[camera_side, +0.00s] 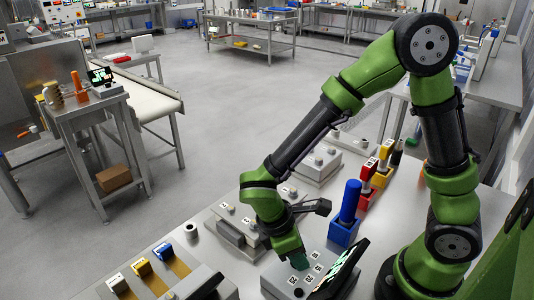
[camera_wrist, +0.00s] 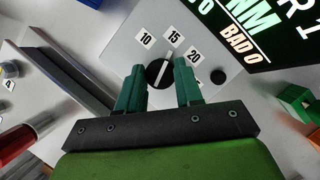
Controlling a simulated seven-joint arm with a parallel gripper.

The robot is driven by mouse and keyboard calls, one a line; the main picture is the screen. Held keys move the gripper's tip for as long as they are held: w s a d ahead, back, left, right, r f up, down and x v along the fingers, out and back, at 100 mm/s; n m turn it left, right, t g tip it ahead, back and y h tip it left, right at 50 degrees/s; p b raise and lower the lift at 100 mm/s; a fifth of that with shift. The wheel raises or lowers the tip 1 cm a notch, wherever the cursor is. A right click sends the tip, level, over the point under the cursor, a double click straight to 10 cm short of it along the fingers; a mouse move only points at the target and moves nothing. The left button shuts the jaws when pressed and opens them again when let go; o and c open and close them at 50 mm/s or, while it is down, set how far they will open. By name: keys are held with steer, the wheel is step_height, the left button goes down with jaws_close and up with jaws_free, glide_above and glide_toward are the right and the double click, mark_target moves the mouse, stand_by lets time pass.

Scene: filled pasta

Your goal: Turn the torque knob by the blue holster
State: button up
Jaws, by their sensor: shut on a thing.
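The torque knob (camera_wrist: 157,74) is a round black dial with a white line, on a grey panel (camera_wrist: 115,55) with labels 10, 15 and 20 around it. The white line tilts up and right in the wrist view, roughly towards the 15 and 20 side. My gripper (camera_wrist: 160,85) has its teal fingers on either side of the knob, shut on it. In the side view my gripper (camera_side: 299,262) is down at the panel box (camera_side: 280,278) and hides the knob. The blue holster (camera_side: 343,232) stands just behind the box, with a blue-handled tool upright in it.
A tilted screen (camera_side: 340,272) stands at the right of the panel; in the wrist view the screen (camera_wrist: 250,25) reads "NM" and "BAD". Red (camera_side: 363,196) and yellow (camera_side: 381,178) holsters stand farther back. Another grey station (camera_side: 238,238) is left of my gripper.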

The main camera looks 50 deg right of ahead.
steer(key=shift+n, duration=0.4)
steer(key=o, duration=1)
steer(key=shift+o, duration=0.2)
steer(key=v, duration=1.7)
steer(key=shift+s, duration=0.2)
steer(key=shift+w+a, duration=0.1)
steer(key=shift+a, duration=0.05)
